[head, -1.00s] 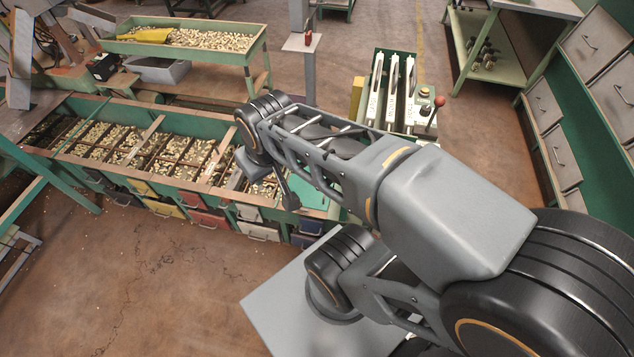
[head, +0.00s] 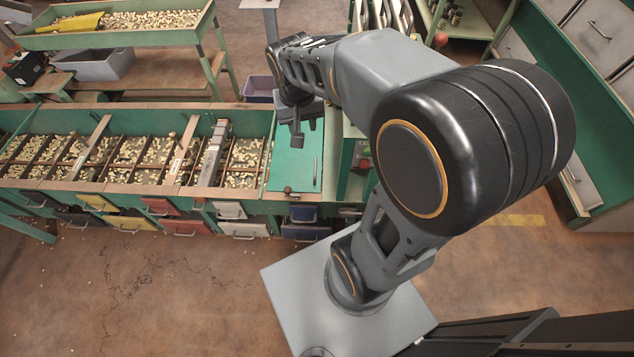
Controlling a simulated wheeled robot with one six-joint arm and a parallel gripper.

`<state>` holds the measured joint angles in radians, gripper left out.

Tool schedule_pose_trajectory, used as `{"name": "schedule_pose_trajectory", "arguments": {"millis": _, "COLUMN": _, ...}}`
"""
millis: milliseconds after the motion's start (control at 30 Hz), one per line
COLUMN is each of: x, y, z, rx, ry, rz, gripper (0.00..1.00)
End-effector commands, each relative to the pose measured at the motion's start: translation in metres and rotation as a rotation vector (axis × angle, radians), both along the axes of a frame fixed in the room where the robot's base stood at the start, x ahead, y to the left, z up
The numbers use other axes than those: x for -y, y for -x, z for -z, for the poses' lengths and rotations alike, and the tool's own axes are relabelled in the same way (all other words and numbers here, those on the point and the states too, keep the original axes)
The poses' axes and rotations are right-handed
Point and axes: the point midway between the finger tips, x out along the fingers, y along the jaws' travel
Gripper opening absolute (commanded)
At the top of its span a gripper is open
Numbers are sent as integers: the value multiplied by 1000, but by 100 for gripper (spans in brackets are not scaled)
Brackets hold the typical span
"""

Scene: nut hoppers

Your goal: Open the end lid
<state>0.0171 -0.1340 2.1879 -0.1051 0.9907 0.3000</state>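The end lid (head: 290,170) is a flat green panel at the right end of the long nut hopper bench. It lies shut, level with the rim. A thin upright-running handle bar (head: 315,171) shows near its right side, and a small dark knob (head: 288,190) sits at its front edge. My gripper (head: 304,136) points down over the back part of the lid, apart from the handle. Its two dark fingers look spread with nothing between them. The arm hides part of the lid's back edge.
Open hopper compartments (head: 155,150) full of nuts lie left of the lid. A grey metal piece (head: 214,150) stands across them. Coloured drawers (head: 243,229) line the front. A green machine with a red button (head: 364,163) stands close on the right.

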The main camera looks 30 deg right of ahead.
Motion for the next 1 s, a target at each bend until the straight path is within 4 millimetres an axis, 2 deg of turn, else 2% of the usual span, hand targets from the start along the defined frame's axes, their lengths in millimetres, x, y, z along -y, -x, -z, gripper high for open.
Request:
{"name": "schedule_pose_trajectory", "arguments": {"millis": 33, "x": 5, "y": -12, "z": 44, "rx": -29, "ry": 8, "rz": 36, "gripper": 36}}
{"name": "schedule_pose_trajectory", "arguments": {"millis": 200, "x": 20, "y": -43, "z": 110, "rx": -96, "ry": 41, "rz": 149, "gripper": 36}}
{"name": "schedule_pose_trajectory", "arguments": {"millis": 300, "x": 26, "y": -55, "z": 139, "rx": -125, "ry": 56, "rz": 197, "gripper": 36}}
{"name": "schedule_pose_trajectory", "arguments": {"millis": 400, "x": 30, "y": -64, "z": 159, "rx": -143, "ry": 69, "rz": 232, "gripper": 36}}
{"name": "schedule_pose_trajectory", "arguments": {"millis": 567, "x": 35, "y": -69, "z": 179, "rx": -159, "ry": 79, "rz": 259, "gripper": 36}}
{"name": "schedule_pose_trajectory", "arguments": {"millis": 767, "x": 40, "y": -67, "z": 209, "rx": -165, "ry": 81, "rz": 264, "gripper": 36}}
{"name": "schedule_pose_trajectory", "arguments": {"millis": 1000, "x": 48, "y": -62, "z": 255, "rx": -163, "ry": 81, "rz": 263, "gripper": 36}}
